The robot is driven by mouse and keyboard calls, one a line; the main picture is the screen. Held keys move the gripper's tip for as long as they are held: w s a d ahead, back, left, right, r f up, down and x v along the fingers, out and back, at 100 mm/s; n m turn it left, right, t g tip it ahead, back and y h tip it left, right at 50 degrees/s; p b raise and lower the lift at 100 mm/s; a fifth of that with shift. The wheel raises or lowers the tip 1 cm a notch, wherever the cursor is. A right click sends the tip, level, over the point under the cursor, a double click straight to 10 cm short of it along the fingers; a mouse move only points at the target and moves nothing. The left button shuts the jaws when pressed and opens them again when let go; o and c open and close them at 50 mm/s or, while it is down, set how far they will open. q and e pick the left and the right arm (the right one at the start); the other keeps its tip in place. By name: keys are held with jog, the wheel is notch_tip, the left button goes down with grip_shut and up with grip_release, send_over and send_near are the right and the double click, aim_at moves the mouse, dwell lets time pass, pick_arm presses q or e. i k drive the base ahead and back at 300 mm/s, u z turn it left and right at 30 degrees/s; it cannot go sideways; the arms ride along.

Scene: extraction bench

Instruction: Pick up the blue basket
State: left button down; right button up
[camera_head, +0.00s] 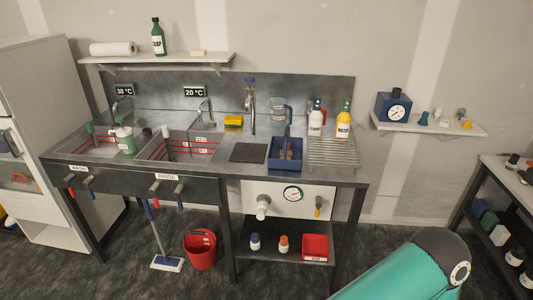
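The blue basket (271,163) sits on the metal bench top, right of the sinks. It is a small open box with its handle standing up at the back. A few brownish items lie inside, too small to make out. Neither of my grippers shows. Only a teal link of my own arm enters at the bottom right, far from the basket.
A dark flat plate (248,152) lies left of the basket. The bench front edge is clear.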

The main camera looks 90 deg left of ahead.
aim_at(274, 162)
jog(key=u, duration=0.5)
jog(key=i, duration=0.3)
jog(key=u, duration=2.65)
jog(key=k, duration=0.55)
jog(key=u, duration=0.25)
jog(key=i, duration=1.95)
jog(key=z, duration=0.4)
